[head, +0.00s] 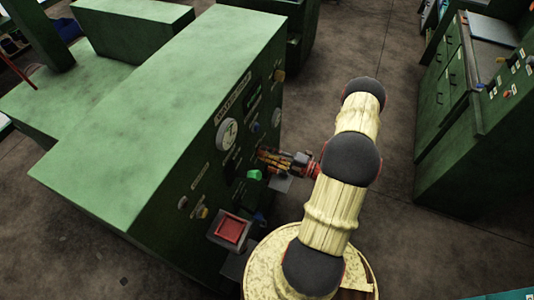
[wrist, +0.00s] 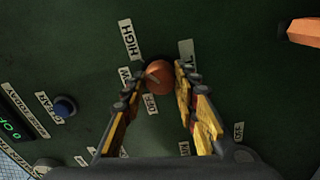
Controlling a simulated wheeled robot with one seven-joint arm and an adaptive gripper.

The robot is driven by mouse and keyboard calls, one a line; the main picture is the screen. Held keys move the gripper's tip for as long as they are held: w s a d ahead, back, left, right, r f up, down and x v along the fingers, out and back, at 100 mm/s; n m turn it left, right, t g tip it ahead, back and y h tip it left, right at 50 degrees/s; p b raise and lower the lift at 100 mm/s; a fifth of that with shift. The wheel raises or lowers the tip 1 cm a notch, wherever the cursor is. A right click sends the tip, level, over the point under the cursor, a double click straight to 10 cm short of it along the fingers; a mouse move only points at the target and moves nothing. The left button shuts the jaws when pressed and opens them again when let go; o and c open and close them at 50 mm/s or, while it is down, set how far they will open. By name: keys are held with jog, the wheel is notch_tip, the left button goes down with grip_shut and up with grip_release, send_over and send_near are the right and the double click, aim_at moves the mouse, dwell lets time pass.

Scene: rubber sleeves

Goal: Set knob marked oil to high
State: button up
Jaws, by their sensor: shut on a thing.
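An orange round knob (wrist: 159,75) sits on the dark green panel in the wrist view. Labels HIGH (wrist: 128,40), one partly covered that seems to read LOW (wrist: 125,78), and OFF (wrist: 151,104) stand around its left and lower side. A pale plate (wrist: 187,50) is at its upper right; I cannot read it, so I cannot confirm the oil marking. My gripper (wrist: 159,83) has its yellow fingers on both sides of the knob and is shut on it. In the head view my gripper (head: 262,156) is at the panel face and hides the knob.
A blue button (wrist: 65,107) and an orange part (wrist: 303,31) show in the wrist view. Open floor (head: 400,215) lies to the right.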

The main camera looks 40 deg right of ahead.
dwell(0.3)
jog(key=o, duration=1.1)
jog(key=shift+o, duration=0.5)
jog(key=v, duration=1.2)
